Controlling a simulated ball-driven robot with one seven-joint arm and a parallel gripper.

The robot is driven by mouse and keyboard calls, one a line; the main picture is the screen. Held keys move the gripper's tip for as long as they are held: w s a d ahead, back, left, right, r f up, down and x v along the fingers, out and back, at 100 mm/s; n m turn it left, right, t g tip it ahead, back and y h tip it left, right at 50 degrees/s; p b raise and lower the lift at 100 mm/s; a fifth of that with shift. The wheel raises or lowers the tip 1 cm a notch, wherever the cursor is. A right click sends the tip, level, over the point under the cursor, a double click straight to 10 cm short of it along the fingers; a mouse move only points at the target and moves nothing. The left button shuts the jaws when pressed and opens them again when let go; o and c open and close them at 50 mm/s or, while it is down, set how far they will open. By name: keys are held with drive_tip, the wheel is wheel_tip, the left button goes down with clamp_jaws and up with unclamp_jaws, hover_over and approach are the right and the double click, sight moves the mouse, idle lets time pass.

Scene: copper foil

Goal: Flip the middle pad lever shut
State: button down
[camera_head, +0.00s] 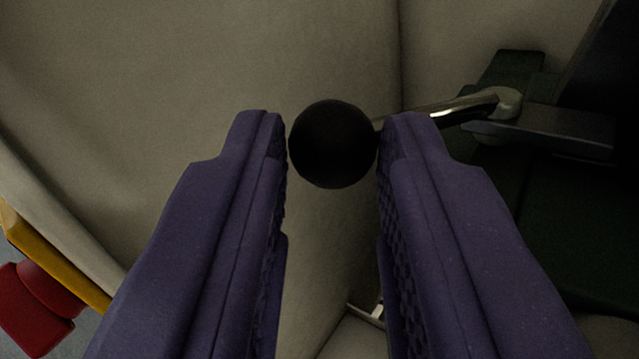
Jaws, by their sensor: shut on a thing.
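A lever with a round black knob (332,144) and a bright metal rod (462,107) shows in the head camera view. The rod runs right from the knob to a pivot on a dark bracket (555,135). My gripper (332,150) has two purple fingers, one on each side of the knob. It is shut on the knob, which sits between the fingertips. Part of the rod is hidden behind the right fingertip. I cannot tell from this view whether this is the middle lever.
A large beige curved surface (200,90) fills the area behind the knob. A dark green part (590,230) lies at the right. A yellow bar (50,260) and a red piece (38,305) are at the lower left. A small metal piece (368,314) shows low between the fingers.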

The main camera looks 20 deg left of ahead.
drive_tip(key=shift+d+r, duration=0.1)
drive_tip(key=shift+d, duration=0.15)
drive_tip(key=c, duration=0.8)
unclamp_jaws()
drive_tip(key=shift+w+d, duration=0.1)
drive_tip(key=shift+d, duration=0.1)
drive_tip(key=shift+a, duration=0.1)
drive_tip(key=p+v, duration=0.1)
drive_tip(key=v, duration=0.7)
drive_tip(key=shift+a+p, duration=0.1)
drive_tip(key=shift+p, duration=0.2)
drive_tip(key=shift+w, duration=0.1)
